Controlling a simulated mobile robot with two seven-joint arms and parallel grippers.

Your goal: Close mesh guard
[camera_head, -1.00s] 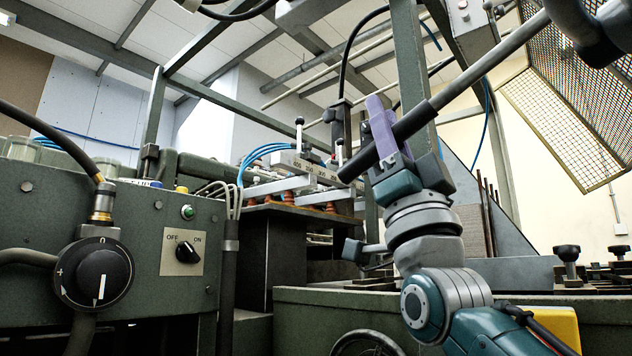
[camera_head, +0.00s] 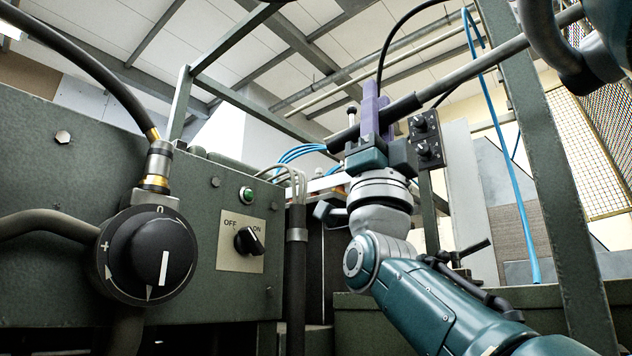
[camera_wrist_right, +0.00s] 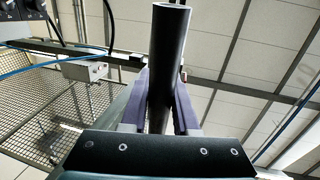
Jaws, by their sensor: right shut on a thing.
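The mesh guard (camera_head: 590,150) is a metal-framed yellowish grid at the right edge of the head view, partly cut off and partly behind a green post. A long dark bar (camera_head: 470,72) slopes from the centre up to the upper right. My right gripper (camera_head: 371,103) is shut on the thick black grip at its lower end, with purple fingers on either side. In the right wrist view the bar (camera_wrist_right: 168,60) stands between the two fingers (camera_wrist_right: 160,95), and mesh (camera_wrist_right: 35,110) shows at the left. Whether the bar joins the guard is hidden. My left gripper is out of view.
A green control panel with a large black dial (camera_head: 150,254), an off/on switch (camera_head: 248,240) and a green button fills the left. A green post (camera_head: 535,170) with a blue hose stands right of my arm. A dark switch box (camera_head: 425,140) is just beyond the gripper.

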